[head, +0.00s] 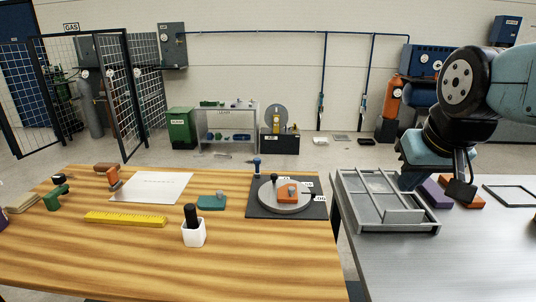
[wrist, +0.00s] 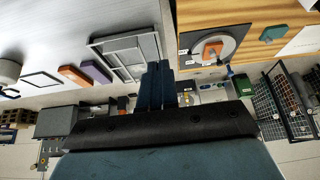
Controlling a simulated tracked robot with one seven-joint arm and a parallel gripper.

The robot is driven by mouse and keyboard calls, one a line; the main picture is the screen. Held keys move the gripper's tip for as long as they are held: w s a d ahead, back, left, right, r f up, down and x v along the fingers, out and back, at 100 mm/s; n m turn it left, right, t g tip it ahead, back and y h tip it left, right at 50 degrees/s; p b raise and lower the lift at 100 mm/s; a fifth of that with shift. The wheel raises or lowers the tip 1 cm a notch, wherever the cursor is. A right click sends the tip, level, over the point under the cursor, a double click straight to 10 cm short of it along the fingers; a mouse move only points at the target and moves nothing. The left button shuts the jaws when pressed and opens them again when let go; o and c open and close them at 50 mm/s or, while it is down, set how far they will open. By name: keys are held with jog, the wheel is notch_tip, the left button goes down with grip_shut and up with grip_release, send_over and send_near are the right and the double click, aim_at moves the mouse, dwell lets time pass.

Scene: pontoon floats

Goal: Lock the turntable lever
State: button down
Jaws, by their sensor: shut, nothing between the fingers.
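The turntable (head: 285,196) is a round grey disc on a black base plate (head: 257,208), on the right end of the wooden table. An orange block (head: 288,191) sits on the disc. A lever with a blue knob (head: 257,163) stands upright at the back left edge of the plate; it also shows in the wrist view (wrist: 229,70). Whether it is locked I cannot tell. My gripper (wrist: 155,68) is shut and empty, with its blue fingers together. In the head view it is over the metal table near the grey tray's right end, well right of the turntable and apart from the lever.
The grey divided tray (head: 345,205) is between my gripper and the turntable. Purple (head: 435,193) and orange (head: 470,200) blocks lie beside it. A white cup (head: 193,234) holding a dark-handled tool, a yellow ruler (head: 125,219) and a green block (head: 211,202) are on the wooden table. A gap separates the tables.

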jog(key=w+a+r+n+g+y, duration=0.15)
jog(key=w+r, duration=0.25)
jog(key=w, duration=0.4)
jog(key=w+a+r+n+g+y, duration=0.1)
jog(key=w+a+r, duration=0.25)
jog(key=w, duration=0.45)
jog(key=w+a+n+g+y, duration=0.2)
jog(key=w+a+n, duration=0.1)
jog(key=w, duration=1.6)
jog(key=w+a+f+n+g, duration=0.1)
jog(key=w+a+f+n, duration=0.15)
jog(key=w, duration=0.45)
jog(key=w+a+f+n+g, duration=0.1)
jog(key=w+a+f, duration=0.25)
jog(key=w, duration=0.45)
jog(key=w+a+f+n+g+y, duration=0.1)
jog(key=w+a+f+n, duration=0.1)
jog(key=w+f, duration=0.3)
jog(key=w+a+f+n+g+y, duration=0.1)
jog(key=w+a+f, duration=0.4)
jog(key=f, duration=0.5)
jog(key=shift+a+n, duration=0.2)
jog(key=shift+n, duration=0.6)
jog(key=shift+s, duration=0.1)
